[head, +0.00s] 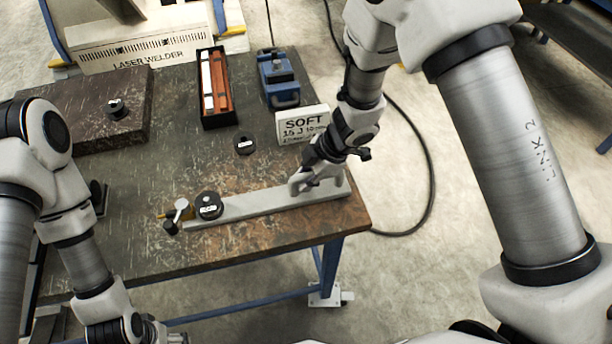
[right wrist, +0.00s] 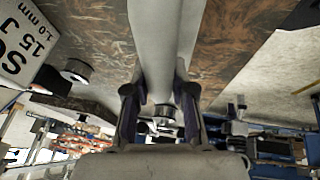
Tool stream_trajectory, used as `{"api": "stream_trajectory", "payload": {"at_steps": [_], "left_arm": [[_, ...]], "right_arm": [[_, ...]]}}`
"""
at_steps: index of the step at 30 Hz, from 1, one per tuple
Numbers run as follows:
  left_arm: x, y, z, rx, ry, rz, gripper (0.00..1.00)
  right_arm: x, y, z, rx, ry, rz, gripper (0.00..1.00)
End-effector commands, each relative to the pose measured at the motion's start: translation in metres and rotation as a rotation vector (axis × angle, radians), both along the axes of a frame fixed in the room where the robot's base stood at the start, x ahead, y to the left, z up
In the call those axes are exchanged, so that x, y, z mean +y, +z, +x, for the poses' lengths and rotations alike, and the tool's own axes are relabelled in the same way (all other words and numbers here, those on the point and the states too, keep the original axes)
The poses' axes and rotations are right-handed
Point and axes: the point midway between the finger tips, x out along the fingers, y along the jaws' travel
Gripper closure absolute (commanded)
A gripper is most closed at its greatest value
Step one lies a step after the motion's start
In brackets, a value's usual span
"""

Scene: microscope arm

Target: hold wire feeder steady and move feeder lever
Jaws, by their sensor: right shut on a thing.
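The wire feeder looks to be the long grey bar (head: 255,201) lying along the front edge of the table, with a black round spool (head: 208,205) near its left end. A small lever with a pale round head (head: 181,205) stands by that left end, next to a brass-coloured part. My right gripper (head: 304,184) is shut on the bar near its right end. The right wrist view shows the bar (right wrist: 160,45) running between its two fingers. My left gripper (head: 165,339) is low at the left, in front of the table and apart from the lever; its fingers are partly cut off by the frame edge.
On the table (head: 285,240) are a sign reading SOFT 15 J (head: 303,125), a blue device (head: 279,78), a black tray with red and white strips (head: 215,88), a small black disc (head: 244,145) and a dark raised plate (head: 90,115). A laser welder (head: 150,45) stands behind.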

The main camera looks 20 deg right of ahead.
Motion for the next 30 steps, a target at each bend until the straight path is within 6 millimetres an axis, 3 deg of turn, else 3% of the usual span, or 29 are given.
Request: {"api": "stream_trajectory", "payload": {"at_steps": [4,9,11,17,22,26,30], "left_arm": [[0.0,0.0,0.0,0.0,0.0,0.0,0.2],[0.0,0.0,0.0,0.0,0.0,0.0,0.8],[0.0,0.0,0.0,0.0,0.0,0.0,1.0],[0.001,0.002,0.005,0.034,0.081,-0.004,1.0],[0.005,0.017,0.018,0.194,0.407,-0.009,1.0],[0.006,0.048,0.031,0.379,0.738,0.014,1.0],[0.007,0.097,0.048,0.589,1.058,0.08,1.0]], "right_arm": [[0.0,0.001,0.0,-0.001,0.001,0.0,1.0],[0.0,0.001,0.001,-0.002,0.0,0.0,1.0],[0.0,0.001,0.001,-0.002,0.0,0.0,1.0],[0.0,0.001,0.001,-0.002,0.0,0.001,1.0],[0.0,0.001,0.001,-0.002,-0.001,0.001,1.0],[0.0,0.001,0.001,-0.002,-0.001,0.001,1.0],[0.0,0.001,0.001,-0.002,-0.001,0.001,1.0]]}}
